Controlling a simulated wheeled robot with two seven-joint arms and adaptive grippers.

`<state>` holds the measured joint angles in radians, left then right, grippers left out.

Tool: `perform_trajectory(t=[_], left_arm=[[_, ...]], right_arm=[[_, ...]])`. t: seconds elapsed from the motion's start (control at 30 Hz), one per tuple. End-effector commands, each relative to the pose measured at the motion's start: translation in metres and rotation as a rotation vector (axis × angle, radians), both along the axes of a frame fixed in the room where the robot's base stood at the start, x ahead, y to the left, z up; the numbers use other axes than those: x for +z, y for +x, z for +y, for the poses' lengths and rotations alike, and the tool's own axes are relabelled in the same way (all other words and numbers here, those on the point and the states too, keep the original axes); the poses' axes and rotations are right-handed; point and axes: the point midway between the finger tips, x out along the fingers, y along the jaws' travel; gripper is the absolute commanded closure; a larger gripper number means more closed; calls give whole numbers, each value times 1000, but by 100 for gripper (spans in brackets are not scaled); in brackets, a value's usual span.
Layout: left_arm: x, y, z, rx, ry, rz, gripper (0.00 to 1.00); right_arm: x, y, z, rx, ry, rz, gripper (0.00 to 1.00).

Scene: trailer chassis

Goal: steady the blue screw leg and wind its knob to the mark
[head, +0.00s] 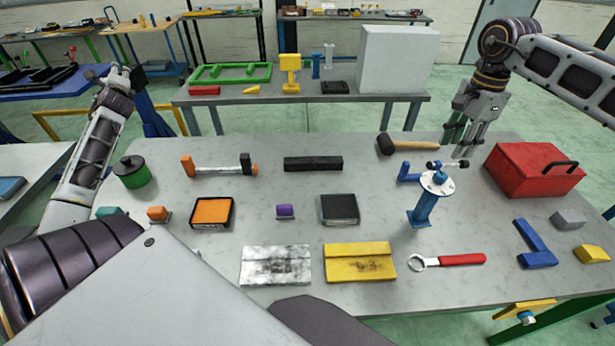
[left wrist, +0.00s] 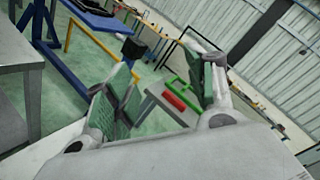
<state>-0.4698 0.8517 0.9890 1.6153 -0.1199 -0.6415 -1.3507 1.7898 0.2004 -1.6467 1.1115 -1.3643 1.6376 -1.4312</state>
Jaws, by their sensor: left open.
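The blue screw leg (head: 425,205) stands upright on the right half of the grey table in the head view. A pale round plate (head: 437,183) with small marks sits at its top, with a blue hub and a crank with a dark knob (head: 432,165) above it. My right gripper (head: 463,150) points down behind and to the right of the leg's top, apart from it; its finger gap is unclear. My left gripper (head: 118,72) is raised at the far left, well away from the leg. In the left wrist view its fingers (left wrist: 160,98) are spread and empty.
A hammer (head: 405,147) and a red toolbox (head: 535,170) lie close to the leg. A red-handled wrench (head: 450,260) and yellow box (head: 360,262) lie in front. Blue angle pieces, trays and small blocks are spread across the table. A second bench (head: 300,98) stands behind.

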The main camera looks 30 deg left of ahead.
Motion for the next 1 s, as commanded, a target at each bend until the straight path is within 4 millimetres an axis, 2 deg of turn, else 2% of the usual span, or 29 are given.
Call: perform_trajectory(t=[0.1, 0.27, 0.5, 0.77, 1.0], left_arm=[[-15, 35, -23, -74, -60, -42, 45], [-36, 78, -55, -171, -145, -94, 45], [-64, 137, -111, -308, -283, -168, 45], [-90, 194, -180, -451, -445, -237, 45], [-111, 238, -251, -575, -607, -290, 45]], right_arm=[[0, 0, 0, 0, 0, 0, 64], [0, 0, 0, 0, 0, 0, 64], [0, 0, 0, 0, 0, 0, 64], [0, 0, 0, 0, 0, 0, 64], [0, 0, 0, 0, 0, 0, 64]])
